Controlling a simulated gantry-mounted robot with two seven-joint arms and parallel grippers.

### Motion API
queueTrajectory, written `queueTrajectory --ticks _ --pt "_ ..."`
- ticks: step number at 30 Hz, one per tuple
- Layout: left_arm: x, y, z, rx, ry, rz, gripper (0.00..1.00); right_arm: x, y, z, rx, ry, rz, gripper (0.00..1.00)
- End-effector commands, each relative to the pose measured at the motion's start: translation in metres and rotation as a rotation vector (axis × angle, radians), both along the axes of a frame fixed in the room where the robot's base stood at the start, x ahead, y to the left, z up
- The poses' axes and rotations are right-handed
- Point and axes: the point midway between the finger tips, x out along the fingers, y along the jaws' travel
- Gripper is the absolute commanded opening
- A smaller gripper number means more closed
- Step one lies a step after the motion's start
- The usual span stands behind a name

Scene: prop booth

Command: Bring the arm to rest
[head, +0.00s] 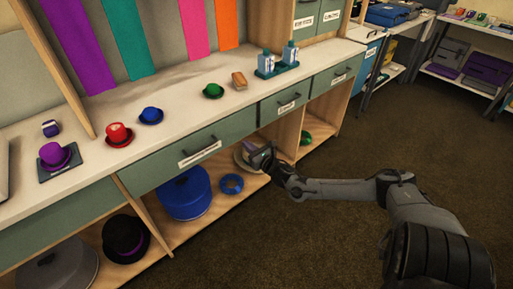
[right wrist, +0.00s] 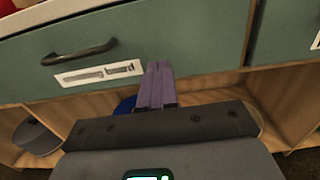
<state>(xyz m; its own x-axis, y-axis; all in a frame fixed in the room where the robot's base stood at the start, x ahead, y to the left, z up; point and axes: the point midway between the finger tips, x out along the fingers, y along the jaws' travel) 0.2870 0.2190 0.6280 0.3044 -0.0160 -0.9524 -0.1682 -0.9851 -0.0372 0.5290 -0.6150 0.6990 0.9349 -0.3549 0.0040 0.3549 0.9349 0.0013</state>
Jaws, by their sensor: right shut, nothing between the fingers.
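My right arm (head: 340,190) reaches in from the lower right in the head view. My right gripper (head: 261,156) is in front of the open lower shelf, just below the counter's drawers. In the right wrist view its two purple-grey fingers (right wrist: 158,86) are together with nothing between them. They point toward the green drawer front (right wrist: 130,50) with a dark handle and a white label. The gripper partly hides a pale round thing on the shelf. My left gripper is not in view.
Small hats, including a red one (head: 119,134) and a blue one (head: 151,116), stand on the counter (head: 190,98). The brown floor (head: 290,235) in front is clear.

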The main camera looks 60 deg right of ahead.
Motion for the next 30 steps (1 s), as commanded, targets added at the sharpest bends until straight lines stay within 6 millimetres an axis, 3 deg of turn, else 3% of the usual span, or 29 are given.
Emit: queueTrajectory --ticks 1,6,14,19,23,25,30 --pt "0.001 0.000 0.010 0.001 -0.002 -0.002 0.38 -0.009 0.004 0.002 0.001 0.005 0.002 0.00" --pt "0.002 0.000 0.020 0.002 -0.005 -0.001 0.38 -0.028 0.011 0.001 0.001 0.004 0.002 0.00" --pt "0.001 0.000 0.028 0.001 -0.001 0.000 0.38 -0.041 0.015 0.003 0.002 0.005 0.000 0.00" --pt "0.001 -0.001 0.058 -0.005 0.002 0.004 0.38 -0.063 0.032 -0.005 0.080 0.033 -0.028 0.00" --pt "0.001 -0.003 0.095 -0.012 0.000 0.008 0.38 -0.084 0.093 -0.007 0.272 0.040 -0.038 0.00" --pt "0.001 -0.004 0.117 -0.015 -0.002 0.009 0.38 -0.096 0.138 -0.006 0.442 0.067 -0.063 0.00" --pt "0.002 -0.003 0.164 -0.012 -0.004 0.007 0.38 -0.124 0.257 0.020 1.108 0.119 -0.225 0.00"
